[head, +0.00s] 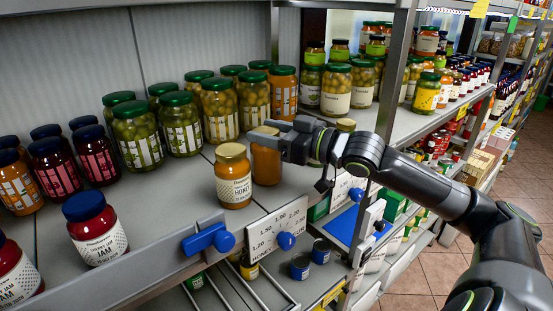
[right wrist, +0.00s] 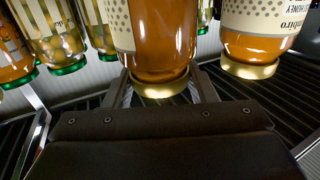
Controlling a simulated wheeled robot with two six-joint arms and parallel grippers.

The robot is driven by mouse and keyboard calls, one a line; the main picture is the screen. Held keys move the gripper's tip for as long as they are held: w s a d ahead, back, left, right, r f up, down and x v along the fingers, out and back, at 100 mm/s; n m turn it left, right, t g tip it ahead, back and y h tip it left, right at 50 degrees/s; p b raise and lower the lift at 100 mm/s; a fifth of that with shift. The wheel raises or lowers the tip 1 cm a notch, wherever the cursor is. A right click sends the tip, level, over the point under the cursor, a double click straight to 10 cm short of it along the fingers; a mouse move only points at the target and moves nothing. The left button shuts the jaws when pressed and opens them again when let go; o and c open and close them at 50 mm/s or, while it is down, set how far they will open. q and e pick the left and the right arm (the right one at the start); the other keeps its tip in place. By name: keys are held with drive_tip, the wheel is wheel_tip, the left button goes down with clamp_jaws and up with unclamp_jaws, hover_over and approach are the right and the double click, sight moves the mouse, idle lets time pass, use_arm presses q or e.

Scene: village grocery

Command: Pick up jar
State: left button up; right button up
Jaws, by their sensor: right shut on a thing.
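A honey jar (head: 266,165) with amber contents stands at the shelf front, its top covered by my right gripper (head: 266,133) in the head view. The gripper is shut on this jar near its lid. In the right wrist view the picture is inverted: the held honey jar (right wrist: 158,45) hangs with its gold lid low between the fingers of my right gripper (right wrist: 160,82). A second honey jar (head: 233,178) with a gold lid and cream label stands just left of it, apart from the gripper. My left gripper is not in view.
Green-lidded olive and pickle jars (head: 220,112) stand in a row behind. Dark-lidded jam jars (head: 96,228) stand at left. A shelf rail (head: 130,282) with blue knobs and a price card (head: 278,234) runs along the front. A metal post (head: 396,70) rises behind my right arm.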

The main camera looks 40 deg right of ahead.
drive_tip(key=shift+w, duration=0.1)
drive_tip(key=shift+c, duration=1.1)
drive_tip(key=shift+a, duration=0.1)
drive_tip(key=shift+c, duration=1.2)
clamp_jaws()
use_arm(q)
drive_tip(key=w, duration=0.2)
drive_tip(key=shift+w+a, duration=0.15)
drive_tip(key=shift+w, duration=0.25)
